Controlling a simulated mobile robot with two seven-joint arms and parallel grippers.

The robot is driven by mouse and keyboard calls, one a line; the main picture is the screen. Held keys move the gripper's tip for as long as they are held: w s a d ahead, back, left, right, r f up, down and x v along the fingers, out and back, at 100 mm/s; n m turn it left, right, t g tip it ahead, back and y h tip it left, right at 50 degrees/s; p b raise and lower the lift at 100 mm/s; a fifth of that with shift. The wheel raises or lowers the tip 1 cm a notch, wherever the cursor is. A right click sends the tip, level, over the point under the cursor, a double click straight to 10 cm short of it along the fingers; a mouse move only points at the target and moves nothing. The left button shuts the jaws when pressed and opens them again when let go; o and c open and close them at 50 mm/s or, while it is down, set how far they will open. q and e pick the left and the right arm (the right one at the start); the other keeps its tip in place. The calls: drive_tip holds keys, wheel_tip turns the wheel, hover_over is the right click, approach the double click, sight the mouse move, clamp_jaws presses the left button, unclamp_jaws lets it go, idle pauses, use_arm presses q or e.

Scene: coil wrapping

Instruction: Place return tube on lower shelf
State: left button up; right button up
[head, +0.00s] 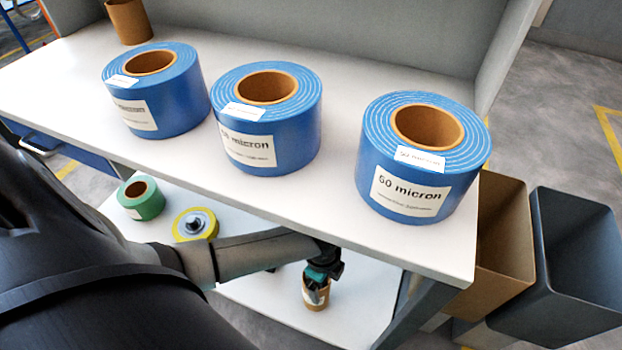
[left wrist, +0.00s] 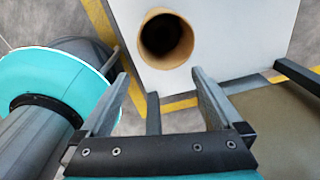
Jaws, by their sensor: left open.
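A brown cardboard tube (head: 316,299) stands upright on the white lower shelf (head: 262,300), near its right part. In the left wrist view the tube (left wrist: 166,58) shows its open round end, just beyond my fingertips. My left gripper (head: 318,278) reaches in under the upper table and is at the tube, partly covering it in the head view. In the left wrist view its two fingers (left wrist: 160,76) are spread with nothing between them. Another brown tube (head: 129,22) stands at the back left of the upper table. My right gripper is not in view.
Three blue film rolls (head: 157,92) (head: 266,120) (head: 416,160) stand on the white upper table (head: 330,205), which overhangs my left arm. A green roll (head: 141,200) and a yellow-rimmed disc (head: 195,225) are on the lower shelf. Brown (head: 503,240) and grey (head: 575,260) bins stand at right.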

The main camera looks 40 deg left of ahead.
use_arm(q)
drive_tip(key=s+d+n+t, duration=0.1)
drive_tip(key=s+n+t, duration=0.1)
drive_tip(key=s+n, duration=0.6)
drive_tip(key=n, duration=0.7)
drive_tip(key=shift+s+d+f+y, duration=0.25)
drive_tip(key=shift+s+f+y, duration=0.05)
drive_tip(key=shift+s+f, duration=0.1)
drive_tip(key=shift+r, duration=0.1)
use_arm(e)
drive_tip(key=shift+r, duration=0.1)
use_arm(q)
drive_tip(key=shift+s+p, duration=0.1)
drive_tip(key=shift+p, duration=0.25)
